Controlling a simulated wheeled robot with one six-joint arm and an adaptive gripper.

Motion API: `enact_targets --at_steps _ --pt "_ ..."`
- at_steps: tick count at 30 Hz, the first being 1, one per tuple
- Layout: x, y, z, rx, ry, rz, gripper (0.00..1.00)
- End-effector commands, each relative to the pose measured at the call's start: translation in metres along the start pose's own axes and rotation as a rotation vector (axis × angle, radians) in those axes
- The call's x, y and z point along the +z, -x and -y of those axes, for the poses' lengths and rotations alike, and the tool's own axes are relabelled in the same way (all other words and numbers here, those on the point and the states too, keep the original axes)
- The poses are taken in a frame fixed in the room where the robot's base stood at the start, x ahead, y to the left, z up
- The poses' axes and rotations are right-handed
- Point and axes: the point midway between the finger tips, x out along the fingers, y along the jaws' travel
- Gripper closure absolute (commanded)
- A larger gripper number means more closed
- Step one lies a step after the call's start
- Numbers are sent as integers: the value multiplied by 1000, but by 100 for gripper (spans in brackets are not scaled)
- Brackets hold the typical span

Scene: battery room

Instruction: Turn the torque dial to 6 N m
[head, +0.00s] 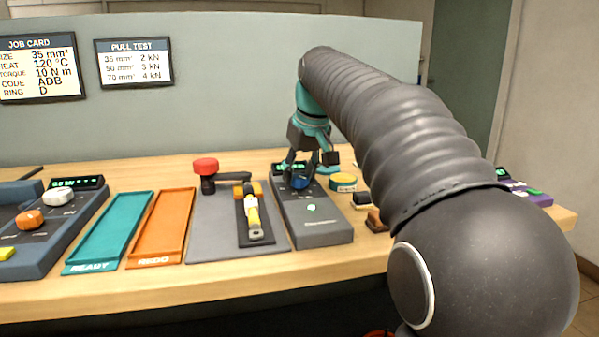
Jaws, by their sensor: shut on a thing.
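The torque dial (300,183) is a dark blue knob near the far end of a grey box-shaped device (322,228) on the bench. My gripper (304,174) reaches down from above and is shut on this knob. The fingers partly hide the knob, so its pointer and any scale marks cannot be read. A small display with green characters (283,168) sits at the back of the device, partly covered by my gripper. Its reading is too small to tell. A green light (311,208) shows on the device's top.
A grey mat (206,240) with a red-knobbed lever (206,168) and a yellow-handled tool (252,215) lies left. Further left are orange REDO (160,230) and teal READY (108,232) trays. The job card (38,68) shows torque 10 N m. My arm hides much of the right side.

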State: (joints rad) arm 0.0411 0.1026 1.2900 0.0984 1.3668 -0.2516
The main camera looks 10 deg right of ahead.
Motion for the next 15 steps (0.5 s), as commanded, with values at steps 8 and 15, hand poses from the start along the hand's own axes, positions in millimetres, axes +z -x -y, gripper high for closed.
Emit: enact_targets --at_steps 8,15 --pt "0 -2 -2 -101 241 5 93" --pt "0 -2 -4 -189 452 6 93"
